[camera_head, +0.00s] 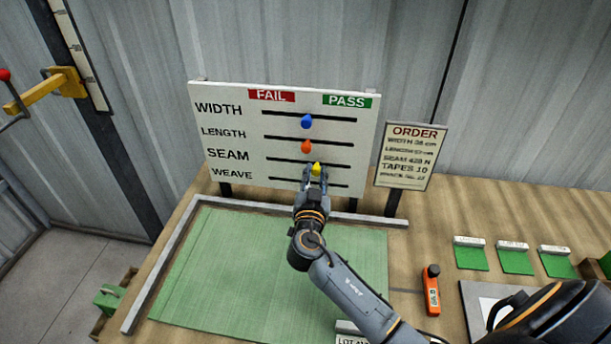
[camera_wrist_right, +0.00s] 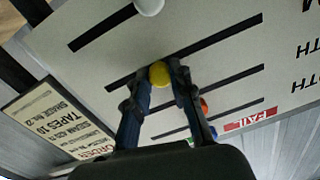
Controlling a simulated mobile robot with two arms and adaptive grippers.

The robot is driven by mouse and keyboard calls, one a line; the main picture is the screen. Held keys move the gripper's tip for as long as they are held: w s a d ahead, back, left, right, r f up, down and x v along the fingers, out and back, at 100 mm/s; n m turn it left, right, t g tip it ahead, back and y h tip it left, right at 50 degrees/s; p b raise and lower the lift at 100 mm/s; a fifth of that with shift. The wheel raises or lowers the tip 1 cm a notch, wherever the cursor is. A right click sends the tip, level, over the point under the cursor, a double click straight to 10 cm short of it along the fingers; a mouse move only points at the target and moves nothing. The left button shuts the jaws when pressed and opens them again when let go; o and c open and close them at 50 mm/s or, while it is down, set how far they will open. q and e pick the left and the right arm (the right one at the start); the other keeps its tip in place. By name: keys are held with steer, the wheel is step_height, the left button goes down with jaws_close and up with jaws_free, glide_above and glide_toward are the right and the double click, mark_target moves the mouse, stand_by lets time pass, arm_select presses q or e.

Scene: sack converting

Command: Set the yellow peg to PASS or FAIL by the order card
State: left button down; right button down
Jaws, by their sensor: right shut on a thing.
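The white board (camera_head: 235,135) has several slots labelled WIDTH, LENGTH, SEAM and WEAVE, under a red FAIL label (camera_head: 271,96) and a green PASS label (camera_head: 347,101). The yellow peg (camera_head: 316,167) is in the SEAM slot, a little to the PASS side of the middle. My right gripper (camera_head: 314,178) is shut on it; the wrist view shows the yellow peg (camera_wrist_right: 160,73) between the fingertips (camera_wrist_right: 166,75). The order card (camera_head: 406,155) stands right of the board; it reads SEAM about 420 N and TAPES 10, other lines blurred. My left gripper is out of view.
A blue peg (camera_head: 306,121) and an orange peg (camera_head: 306,146) sit near the middle of the WIDTH and LENGTH slots. A white peg (camera_wrist_right: 150,4) is in the WEAVE slot. A green mat (camera_head: 240,270) lies before the board. An orange device (camera_head: 431,292) lies to the right.

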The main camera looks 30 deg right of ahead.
mark_target(342, 166)
steer(key=s+d, duration=0.1)
steer(key=s+d+b, duration=0.1)
steer(key=d, duration=0.1)
steer(key=s+d, duration=0.2)
steer(key=shift+d+f, duration=0.15)
steer(key=shift+w, duration=0.1)
steer(key=c, duration=1.1)
jaws_free()
steer(key=shift+d, duration=0.1)
steer(key=shift+c, duration=0.2)
steer(key=shift+s+a, duration=0.35)
steer(key=shift+s, duration=0.05)
steer(key=v, duration=1.1)
steer(key=shift+s, duration=0.15)
